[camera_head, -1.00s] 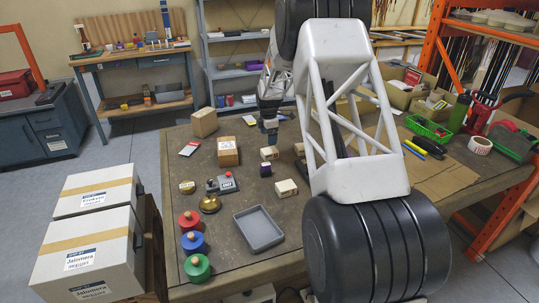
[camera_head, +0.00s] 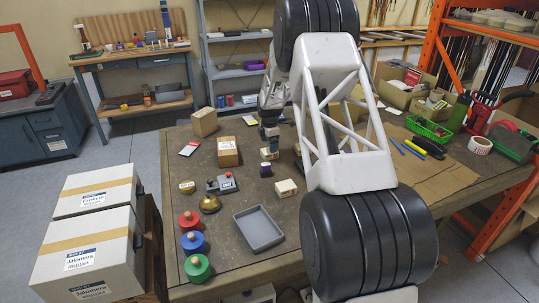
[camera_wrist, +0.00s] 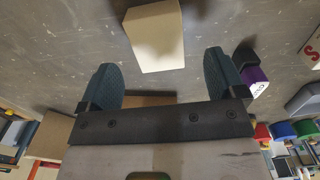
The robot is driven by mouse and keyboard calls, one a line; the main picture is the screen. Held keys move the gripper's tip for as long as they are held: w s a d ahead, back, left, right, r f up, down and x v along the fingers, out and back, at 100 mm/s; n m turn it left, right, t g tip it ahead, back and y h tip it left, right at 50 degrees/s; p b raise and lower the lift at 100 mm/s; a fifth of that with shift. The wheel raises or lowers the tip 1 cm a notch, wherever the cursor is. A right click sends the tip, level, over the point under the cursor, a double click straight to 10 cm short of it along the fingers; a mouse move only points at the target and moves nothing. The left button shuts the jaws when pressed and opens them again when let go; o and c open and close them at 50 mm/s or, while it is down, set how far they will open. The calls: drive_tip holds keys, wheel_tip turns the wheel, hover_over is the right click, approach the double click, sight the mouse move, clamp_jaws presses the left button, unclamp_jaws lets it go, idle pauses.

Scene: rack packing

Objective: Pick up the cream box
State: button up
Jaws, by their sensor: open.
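A small cream box (camera_head: 270,154) stands on the workbench, just in front of my gripper (camera_head: 268,138) in the head view. In the wrist view the cream box (camera_wrist: 156,38) shows a plain, partly shaded face at top centre, ahead of the open fingers. My gripper (camera_wrist: 160,70) has its two dark fingers spread wide with nothing held between them. The box looks just beyond the fingertips; I cannot tell the exact gap. A second cream box (camera_head: 286,188) with dark marks lies nearer the front of the bench.
A purple box (camera_wrist: 256,84) sits close beside the right finger. A cardboard box (camera_head: 228,151), a grey tray (camera_head: 259,229), a brass dome (camera_head: 210,204) and red, blue and green knobbed discs (camera_head: 197,267) stand to the left and front.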

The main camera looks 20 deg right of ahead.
drive_tip(key=shift+f, duration=0.15)
drive_tip(key=shift+w+d+f, duration=0.1)
drive_tip(key=shift+f, duration=2.4)
drive_tip(key=shift+c, duration=0.4)
drive_tip(key=c, duration=1)
